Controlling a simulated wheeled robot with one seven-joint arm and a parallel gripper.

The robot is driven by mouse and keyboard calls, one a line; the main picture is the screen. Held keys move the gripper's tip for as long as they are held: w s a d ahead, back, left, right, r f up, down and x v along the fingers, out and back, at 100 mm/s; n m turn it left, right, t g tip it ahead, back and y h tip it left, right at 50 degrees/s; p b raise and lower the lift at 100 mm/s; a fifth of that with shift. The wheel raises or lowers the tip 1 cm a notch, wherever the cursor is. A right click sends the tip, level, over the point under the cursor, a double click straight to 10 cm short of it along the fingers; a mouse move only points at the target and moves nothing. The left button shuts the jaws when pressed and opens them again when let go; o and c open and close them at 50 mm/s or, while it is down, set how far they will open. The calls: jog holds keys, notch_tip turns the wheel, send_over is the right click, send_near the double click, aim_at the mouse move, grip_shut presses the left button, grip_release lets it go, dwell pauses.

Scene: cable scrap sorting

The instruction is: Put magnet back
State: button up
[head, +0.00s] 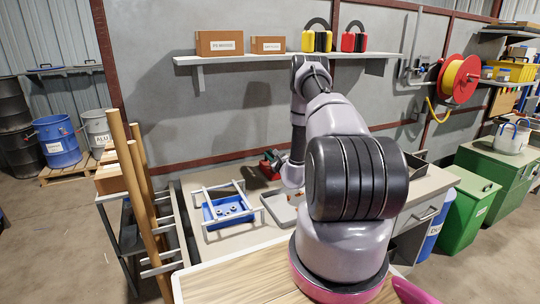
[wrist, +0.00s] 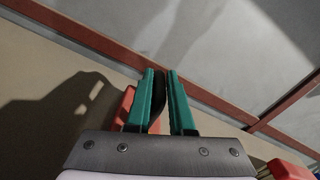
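My gripper (wrist: 161,72) has two green fingers set close together, with a narrow dark bar between them. It looks shut on that bar. A red body, which I take to be the magnet (wrist: 126,106), shows behind the left finger and is mostly hidden by it. In the head view, my gripper (head: 276,156) is at the back of the bench with the red magnet (head: 268,170) at it. I cannot tell whether the magnet touches the bench top.
A blue tray in a white frame (head: 205,190) stands left on the bench (head: 232,242). The shelf (head: 225,59) above holds cardboard boxes (head: 219,43) and yellow (head: 317,41) and red (head: 354,42) handled items.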

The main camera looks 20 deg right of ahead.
jog(key=o, duration=0.4)
jog(key=shift+c, duration=0.2)
jog(key=shift+r, duration=0.1)
